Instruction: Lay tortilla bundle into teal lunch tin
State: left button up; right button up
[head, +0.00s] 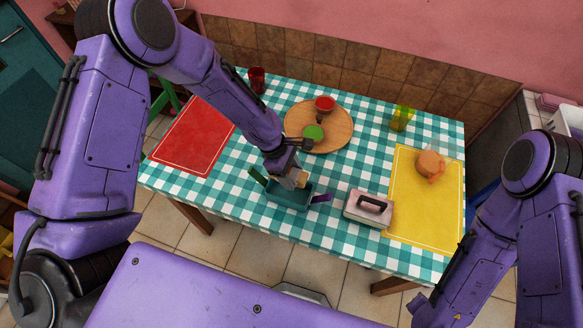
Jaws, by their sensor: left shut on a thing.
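My left gripper (293,172) is shut on the tortilla bundle (301,179), a small tan piece mostly hidden by the fingers. It holds the bundle over the teal lunch tin (288,197), near the table's front edge. The tin is open at the top. A green piece shows at its left end and a purple piece at its right end. I cannot tell whether the bundle touches the tin. My right arm comes in at the right, but its gripper is not in view.
A pale pink box with a black handle (366,208) stands right of the tin. An orange mug (430,164) sits on the yellow mat (415,215). The red mat (194,138) is bare.

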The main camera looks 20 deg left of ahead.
pick_arm(q)
jog(key=shift+d+f+b, duration=0.1)
jog(key=shift+f+b, duration=0.25)
jog(key=shift+f, duration=0.25)
notch_tip(320, 180, down, 4)
jog(key=b, duration=0.3)
jog(key=shift+f, duration=0.2)
jog(key=o, duration=1.3)
